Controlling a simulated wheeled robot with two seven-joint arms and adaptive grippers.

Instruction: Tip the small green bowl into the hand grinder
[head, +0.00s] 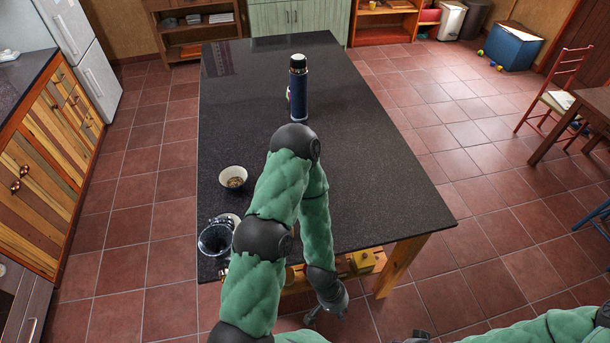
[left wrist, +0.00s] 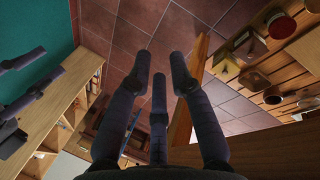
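A small pale, whitish bowl (head: 233,178) stands upright on the dark table, left of my left arm, with something brownish inside; it does not look green from here. A dark, glassy round-topped vessel (head: 215,238), apparently the hand grinder, stands nearer me at the table's left front corner, partly hidden by my arm. My left gripper (head: 327,310) hangs below the table's front edge, away from both. The left wrist view shows its three fingers (left wrist: 160,66) spread and empty. Dark fingers of my right gripper (left wrist: 25,80) show there at the left, apart, with nothing between them.
A dark blue bottle (head: 298,95) stands farther back on the table (head: 350,150), with a small colourful thing partly hidden behind it. Several items, including a yellow box (head: 362,261), sit on a shelf under the table's front. The table's right side is clear.

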